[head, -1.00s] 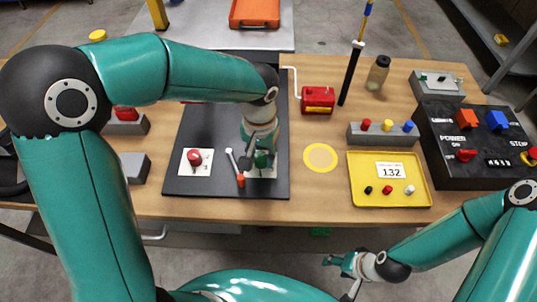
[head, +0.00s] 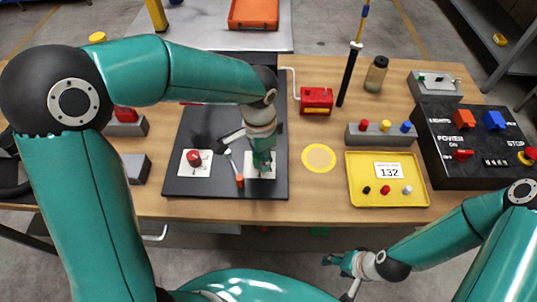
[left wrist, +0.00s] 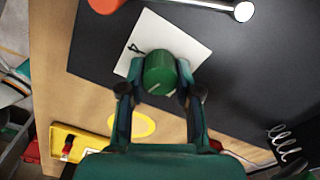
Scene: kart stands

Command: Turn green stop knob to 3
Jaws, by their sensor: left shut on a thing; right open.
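The green stop knob (left wrist: 160,74) sits on a white square plate (left wrist: 192,46) on the dark board, seen in the left wrist view. My left gripper (left wrist: 158,84) is shut on the knob, with one finger on each side. A light mark shows on the knob's face, and a small dark mark is printed on the plate beside it. In the head view my left gripper (head: 262,162) comes down over the same plate (head: 262,173) and hides most of the knob. My right gripper (head: 343,273) is open and empty, in front of the table edge.
A red knob (head: 194,158) on its own white plate is to the left on the board (head: 215,122). An orange-handled tool (head: 239,180) lies between the plates. A yellow tray (head: 350,190) and a dark control box (head: 460,185) are to the right.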

